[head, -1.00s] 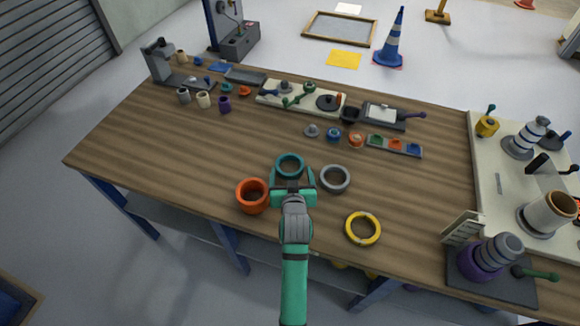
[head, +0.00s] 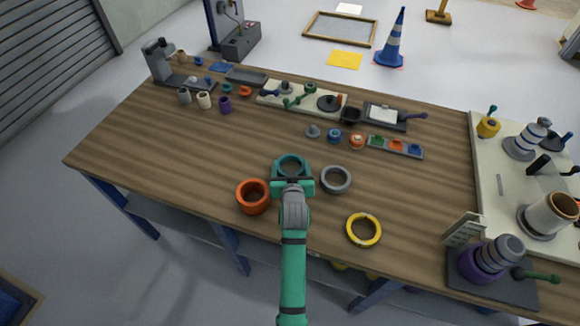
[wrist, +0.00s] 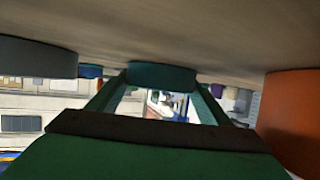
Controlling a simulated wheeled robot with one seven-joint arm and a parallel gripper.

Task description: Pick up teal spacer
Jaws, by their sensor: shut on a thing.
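The teal spacer (head: 291,161) is a ring near the front middle of the wooden table in the head view. My gripper (head: 292,174) reaches it from the front edge and is shut on it, one finger on each side of the ring. In the wrist view, the teal spacer (wrist: 161,75) sits between the fingers of my gripper (wrist: 158,92), right against the wooden surface, which appears at the top. I cannot tell any gap between spacer and table. The hand hides part of the near side in the head view.
An orange ring (head: 252,196) stands close on the left, a grey ring (head: 335,180) close on the right. A yellow ring (head: 363,229) lies nearer the front edge. Small parts and trays line the back. The wooden table (head: 420,200) is bare at centre-right and far left.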

